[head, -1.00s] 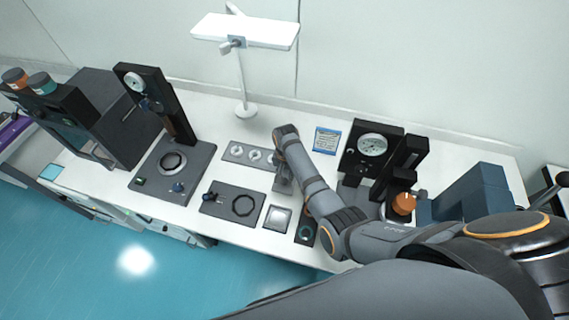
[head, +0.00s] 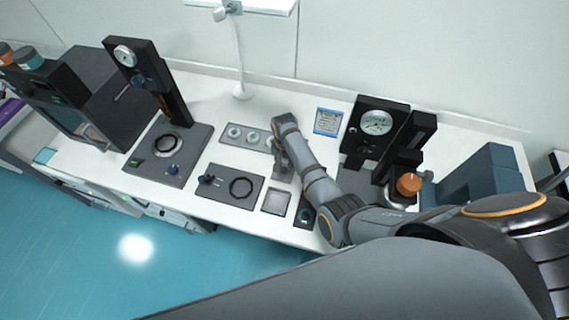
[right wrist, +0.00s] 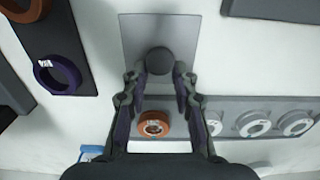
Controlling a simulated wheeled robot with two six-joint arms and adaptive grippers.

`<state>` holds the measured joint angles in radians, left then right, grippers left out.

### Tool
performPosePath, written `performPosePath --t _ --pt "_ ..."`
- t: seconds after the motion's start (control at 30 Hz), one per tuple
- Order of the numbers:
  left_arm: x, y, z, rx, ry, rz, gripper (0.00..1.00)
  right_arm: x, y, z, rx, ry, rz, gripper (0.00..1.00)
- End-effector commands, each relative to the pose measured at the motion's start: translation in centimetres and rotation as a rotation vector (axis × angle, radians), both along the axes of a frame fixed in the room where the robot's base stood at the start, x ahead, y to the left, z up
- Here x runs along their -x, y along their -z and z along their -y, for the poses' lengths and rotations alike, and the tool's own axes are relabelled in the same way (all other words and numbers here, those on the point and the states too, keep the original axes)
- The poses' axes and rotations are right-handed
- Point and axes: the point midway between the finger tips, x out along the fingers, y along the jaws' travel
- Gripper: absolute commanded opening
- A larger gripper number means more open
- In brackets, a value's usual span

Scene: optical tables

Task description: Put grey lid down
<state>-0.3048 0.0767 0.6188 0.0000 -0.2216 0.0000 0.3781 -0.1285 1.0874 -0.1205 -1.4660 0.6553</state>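The grey lid (right wrist: 158,61) is a small, dark, round piece between the fingertips of my right gripper (right wrist: 159,78) in the right wrist view. The fingers press close on both its sides, so the gripper looks shut on it. Behind the lid in that view is a square grey plate (right wrist: 140,32); I cannot tell the gap between them. In the head view my right gripper (head: 283,172) is over the table, between the ring strip and the pale square plate (head: 277,202). The lid is hidden there by my wrist. My left gripper is not in view.
A strip with pale rings (head: 235,131) lies beside my gripper; an orange ring (right wrist: 152,124) shows below the fingers in the wrist view. A dark plate with a purple ring (right wrist: 57,75) is nearby. Dial stands (head: 377,122) and (head: 145,75) rise on both sides. A lamp stem (head: 240,65) stands behind.

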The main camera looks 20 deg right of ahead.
Motion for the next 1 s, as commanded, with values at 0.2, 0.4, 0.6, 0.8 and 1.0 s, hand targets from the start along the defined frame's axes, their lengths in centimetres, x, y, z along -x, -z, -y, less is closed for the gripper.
performPosePath --t 0.2,0.4,0.6,0.8,1.0 --pt "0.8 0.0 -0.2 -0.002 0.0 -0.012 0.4 0.0 0.0 0.0 0.001 0.0 -0.001 0.46" --pt "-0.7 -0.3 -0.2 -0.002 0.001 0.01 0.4 0.0 -0.3 0.0 0.001 0.0 -0.001 0.46" --pt "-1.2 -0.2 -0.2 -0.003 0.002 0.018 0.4 0.0 -3.6 0.0 -0.001 0.0 0.003 0.46" --pt "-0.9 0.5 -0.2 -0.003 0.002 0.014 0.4 -0.1 -8.4 0.0 0.0 0.0 0.004 0.46" --pt "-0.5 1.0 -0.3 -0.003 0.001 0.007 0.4 -0.1 -11.6 -0.1 0.0 -0.001 0.002 0.46"
